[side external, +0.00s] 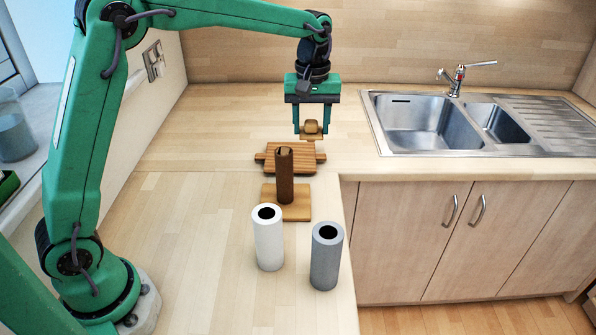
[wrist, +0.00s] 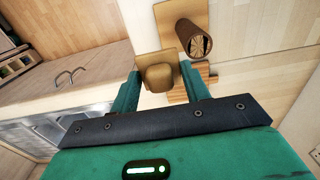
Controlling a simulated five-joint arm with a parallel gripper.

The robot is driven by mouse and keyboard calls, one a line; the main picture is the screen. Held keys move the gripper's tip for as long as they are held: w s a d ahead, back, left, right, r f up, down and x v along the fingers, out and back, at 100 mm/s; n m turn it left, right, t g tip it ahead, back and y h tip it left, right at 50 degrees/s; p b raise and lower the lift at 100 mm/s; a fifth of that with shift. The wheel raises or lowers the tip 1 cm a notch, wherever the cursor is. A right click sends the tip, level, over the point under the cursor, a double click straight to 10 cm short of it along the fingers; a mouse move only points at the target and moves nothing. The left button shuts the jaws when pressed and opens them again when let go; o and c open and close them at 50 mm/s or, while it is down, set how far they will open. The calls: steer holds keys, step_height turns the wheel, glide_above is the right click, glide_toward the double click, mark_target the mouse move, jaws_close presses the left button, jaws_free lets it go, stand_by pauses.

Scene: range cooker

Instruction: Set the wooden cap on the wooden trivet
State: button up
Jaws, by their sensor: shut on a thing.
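My gripper (side external: 312,131) is shut on the wooden cap (side external: 311,127), a small brown block with a flat square plate. The cap is held above the counter near the far side of the wooden trivet (side external: 272,158), a striped board with end handles lying flat. In the wrist view the cap (wrist: 158,78) sits between the fingertips (wrist: 160,72). Part of the trivet (wrist: 238,76) shows beyond the right finger, and the gripper hides some of it. The cap appears apart from the trivet; its exact height is unclear.
A dark upright wooden post (side external: 284,178) on a square base (side external: 270,198) stands just in front of the trivet. A white roll (side external: 268,244) and a grey roll (side external: 326,262) stand nearer. A steel sink (side external: 425,122) is at right. The counter left of the trivet is clear.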

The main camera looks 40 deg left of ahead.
steer(key=w+a+f, duration=0.5)
steer(key=shift+a+f, duration=0.15)
steer(key=shift+f, duration=0.2)
steer(key=shift+w, duration=0.1)
glide_toward(305, 158)
steer(key=a, duration=0.1)
steer(key=s+a, duration=0.1)
steer(key=s+a+f, duration=0.1)
steer(key=a, duration=0.1)
steer(key=shift+f, duration=1.95)
steer(key=shift+f, duration=0.15)
steer(key=o, duration=0.9)
steer(key=shift+o, duration=0.2)
